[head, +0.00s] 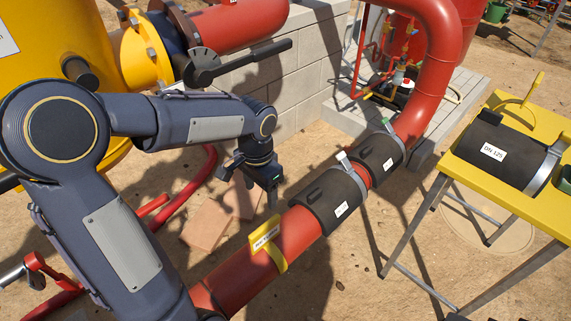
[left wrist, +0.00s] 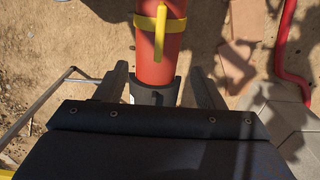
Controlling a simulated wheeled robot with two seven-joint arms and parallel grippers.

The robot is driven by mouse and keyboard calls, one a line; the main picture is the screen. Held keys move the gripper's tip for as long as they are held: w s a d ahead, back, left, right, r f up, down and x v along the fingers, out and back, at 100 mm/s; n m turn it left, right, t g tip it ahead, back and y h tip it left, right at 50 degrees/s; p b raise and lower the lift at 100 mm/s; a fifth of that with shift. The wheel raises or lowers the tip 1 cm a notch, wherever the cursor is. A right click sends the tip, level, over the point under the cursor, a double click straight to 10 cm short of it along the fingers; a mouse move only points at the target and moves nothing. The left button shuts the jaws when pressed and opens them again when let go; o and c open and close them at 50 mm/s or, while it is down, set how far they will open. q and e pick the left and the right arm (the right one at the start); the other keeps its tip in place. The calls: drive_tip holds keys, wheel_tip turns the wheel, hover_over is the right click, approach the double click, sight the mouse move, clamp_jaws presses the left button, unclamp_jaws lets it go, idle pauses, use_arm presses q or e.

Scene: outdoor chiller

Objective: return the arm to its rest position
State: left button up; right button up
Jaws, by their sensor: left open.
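My left arm comes in from the left in the head view, bent at the elbow. Its gripper (head: 258,190) points down above the ground, just left of the red pipe (head: 278,250). The left wrist view shows its two fingers (left wrist: 160,82) spread apart with nothing held between them. Beyond them, the red pipe (left wrist: 163,62) and the end of a black sleeve (left wrist: 152,97) show lower down. Whether the gripper touches the pipe is not clear, but it seems apart. My right gripper is not in view.
Two black sleeves (head: 338,198) (head: 379,155) wrap the pipe, with a yellow tag (head: 265,236) below them. A yellow table (head: 552,205) at right bears another black sleeve (head: 495,150). A grey block wall (head: 295,75) stands behind. Bricks (head: 207,224) lie on sand.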

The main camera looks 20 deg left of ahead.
use_arm(q)
drive_tip(key=s+d+r+n+t+h+p, duration=0.2)
drive_tip(key=s+r+n+p, duration=0.1)
drive_tip(key=s+r, duration=0.4)
drive_tip(key=s+d+r+n+t+h+p, duration=0.1)
drive_tip(key=s+d+r+n+t+p, duration=0.1)
drive_tip(key=s+r+p, duration=0.4)
drive_tip(key=s+r+n+t, duration=0.1)
drive_tip(key=s+r, duration=0.1)
drive_tip(key=s, duration=0.1)
drive_tip(key=shift+s+t+h, duration=0.3)
drive_tip(key=shift+s+h, duration=0.1)
drive_tip(key=shift+d, duration=0.1)
